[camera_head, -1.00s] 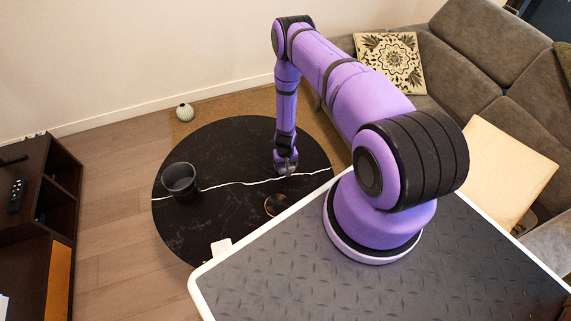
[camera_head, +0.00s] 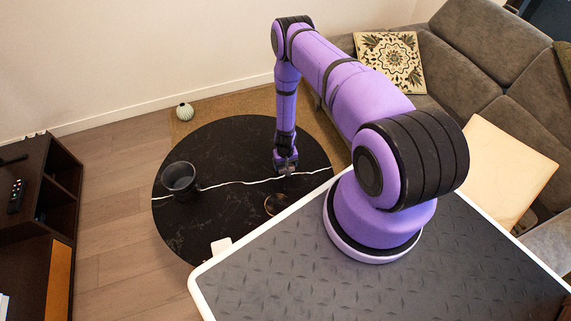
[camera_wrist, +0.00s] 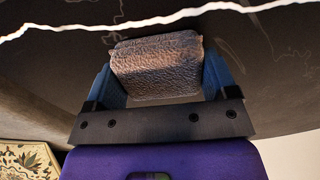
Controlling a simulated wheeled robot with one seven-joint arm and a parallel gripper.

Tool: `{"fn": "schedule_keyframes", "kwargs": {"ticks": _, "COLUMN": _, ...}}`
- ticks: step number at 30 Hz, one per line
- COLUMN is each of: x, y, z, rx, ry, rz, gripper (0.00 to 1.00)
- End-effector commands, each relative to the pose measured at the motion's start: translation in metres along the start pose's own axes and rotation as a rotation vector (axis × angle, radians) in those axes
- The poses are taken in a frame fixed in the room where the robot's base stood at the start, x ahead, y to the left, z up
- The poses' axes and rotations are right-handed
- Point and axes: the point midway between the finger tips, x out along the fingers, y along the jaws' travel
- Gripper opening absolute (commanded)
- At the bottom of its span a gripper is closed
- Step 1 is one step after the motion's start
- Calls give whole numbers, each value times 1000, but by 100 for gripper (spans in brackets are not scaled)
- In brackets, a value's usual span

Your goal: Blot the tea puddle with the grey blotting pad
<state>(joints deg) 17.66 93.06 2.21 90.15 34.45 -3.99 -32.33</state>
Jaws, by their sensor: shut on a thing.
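The grey blotting pad (camera_wrist: 155,70) is a thick block with a wrinkled, textured surface. In the wrist view it sits between the two blue fingers of my gripper (camera_wrist: 162,76), which is shut on it. In the head view my gripper (camera_head: 287,168) points down at the right part of the round black table; the pad is too small to make out there. A small round patch with a brown edge (camera_head: 275,204) lies near the table's front edge, nearer the camera than my gripper. It may be the tea puddle, but I cannot tell for sure.
The black table (camera_head: 225,140) has a white vein across it. A dark pot (camera_head: 180,178) stands at its left, with free tabletop between pot and gripper. A grey sofa (camera_head: 450,75) with a patterned cushion (camera_head: 390,62) is at right. A striped ball (camera_head: 185,111) lies behind the table.

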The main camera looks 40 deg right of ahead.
Motion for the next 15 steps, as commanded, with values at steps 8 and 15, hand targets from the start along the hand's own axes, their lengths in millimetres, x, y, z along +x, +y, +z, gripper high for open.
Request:
{"fn": "schedule_keyframes", "kwargs": {"ticks": 8, "x": 0, "y": 0, "z": 1, "rx": 0, "ry": -1, "rz": 0, "gripper": 60}}
{"fn": "schedule_keyframes", "kwargs": {"ticks": 15, "x": -15, "y": 0, "z": 0, "rx": 0, "ry": -1, "rz": 0, "gripper": 60}}
